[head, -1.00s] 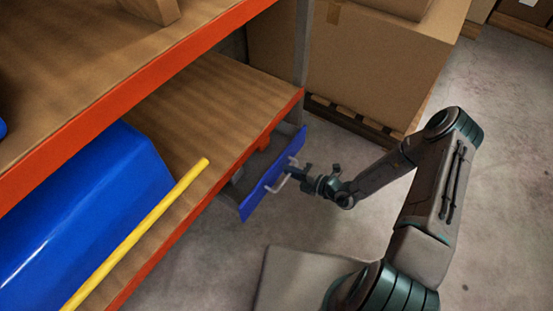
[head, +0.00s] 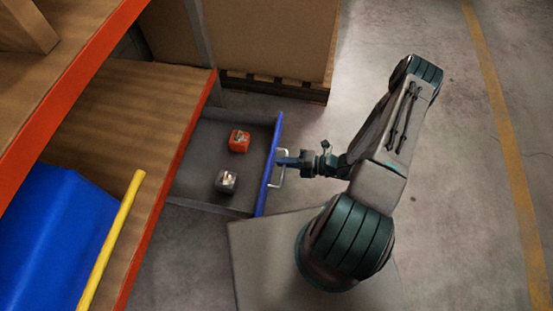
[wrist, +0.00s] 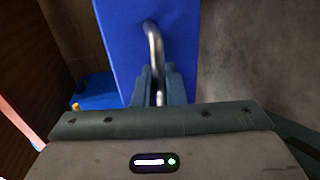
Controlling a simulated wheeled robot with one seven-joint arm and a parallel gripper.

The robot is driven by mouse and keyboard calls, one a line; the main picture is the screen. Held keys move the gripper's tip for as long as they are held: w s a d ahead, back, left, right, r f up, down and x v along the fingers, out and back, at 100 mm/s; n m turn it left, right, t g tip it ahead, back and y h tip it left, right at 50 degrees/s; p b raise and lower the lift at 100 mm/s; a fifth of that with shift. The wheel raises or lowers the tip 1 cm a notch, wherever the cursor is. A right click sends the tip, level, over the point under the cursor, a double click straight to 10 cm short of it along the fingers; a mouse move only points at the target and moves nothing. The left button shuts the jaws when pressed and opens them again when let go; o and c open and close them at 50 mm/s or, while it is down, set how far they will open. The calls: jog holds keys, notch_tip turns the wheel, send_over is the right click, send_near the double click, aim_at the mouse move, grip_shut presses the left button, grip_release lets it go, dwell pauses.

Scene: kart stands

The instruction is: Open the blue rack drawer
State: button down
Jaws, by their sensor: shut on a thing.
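The blue-fronted rack drawer (head: 269,165) is pulled well out from under the rack's shelf in the head view. Its grey tray shows an orange object (head: 239,141) and a grey object (head: 226,182) inside. A metal bar handle (head: 281,168) is on the outer face of the blue front; it also shows in the wrist view (wrist: 152,45). My gripper (head: 286,160) is shut on the handle, to the right of the front. In the wrist view its two fingers (wrist: 160,88) sit on either side of the bar, against the blue front.
The rack's orange-edged shelf (head: 150,84) is above the drawer. A blue object (head: 50,225) and a yellow bar (head: 112,240) are at lower left. A large cardboard box (head: 262,45) on a pallet stands behind. Concrete floor at right is open.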

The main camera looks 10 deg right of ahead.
jog(key=shift+d, duration=0.1)
jog(key=c, duration=1.6)
grip_release()
jog(key=p+v, duration=0.2)
jog(key=v, duration=1.2)
jog(key=shift+f+p, duration=0.1)
jog(key=shift+p, duration=0.2)
